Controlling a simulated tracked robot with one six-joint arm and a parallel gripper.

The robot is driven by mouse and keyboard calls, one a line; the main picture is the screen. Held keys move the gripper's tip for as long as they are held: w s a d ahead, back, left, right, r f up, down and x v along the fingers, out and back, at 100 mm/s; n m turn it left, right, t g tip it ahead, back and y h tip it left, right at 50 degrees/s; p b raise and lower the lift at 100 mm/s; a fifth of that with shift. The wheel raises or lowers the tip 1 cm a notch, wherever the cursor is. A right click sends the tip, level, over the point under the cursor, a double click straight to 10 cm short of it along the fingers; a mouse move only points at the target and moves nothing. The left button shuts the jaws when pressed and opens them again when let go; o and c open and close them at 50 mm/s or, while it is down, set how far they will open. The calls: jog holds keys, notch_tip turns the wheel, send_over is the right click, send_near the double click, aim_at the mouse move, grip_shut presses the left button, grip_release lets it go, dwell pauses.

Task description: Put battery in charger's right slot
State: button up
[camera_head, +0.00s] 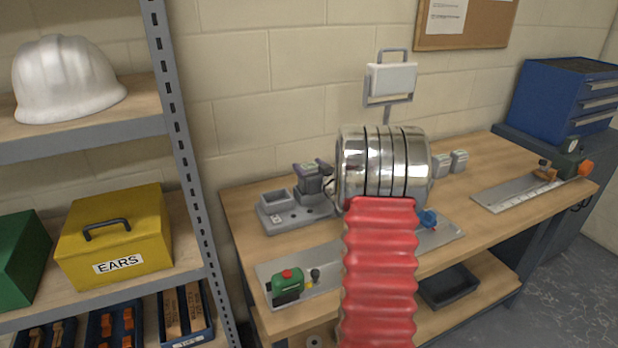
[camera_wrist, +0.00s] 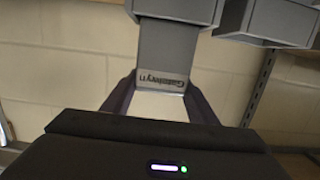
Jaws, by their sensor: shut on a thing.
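The grey charger (camera_head: 292,216) stands on the bench at the back left, with an open left slot (camera_head: 276,198). My gripper (camera_head: 318,172) is over the charger's right side. In the wrist view its dark fingers (camera_wrist: 160,100) are shut on the grey battery (camera_wrist: 172,48), which carries a lettered label. The far end of the battery meets a grey slot box (camera_wrist: 178,8) at the top of that view; a second slot box (camera_wrist: 275,22) is beside it. I cannot tell how deep the battery sits. My arm hides part of the area right of the charger.
A metal plate (camera_head: 330,292) with a green, red-topped device (camera_head: 286,284) lies in front of the charger. Shelving with a yellow box (camera_head: 118,232) and white helmet (camera_head: 66,80) stands left. Small grey boxes (camera_head: 458,160) are at the back right. Bare bench shows left of the charger.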

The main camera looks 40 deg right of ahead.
jog(key=shift+f, duration=1.65)
jog(key=shift+f, duration=0.1)
jog(key=o, duration=1.4)
jog(key=shift+f, duration=0.1)
jog(key=v, duration=1.2)
jog(key=shift+a, duration=0.1)
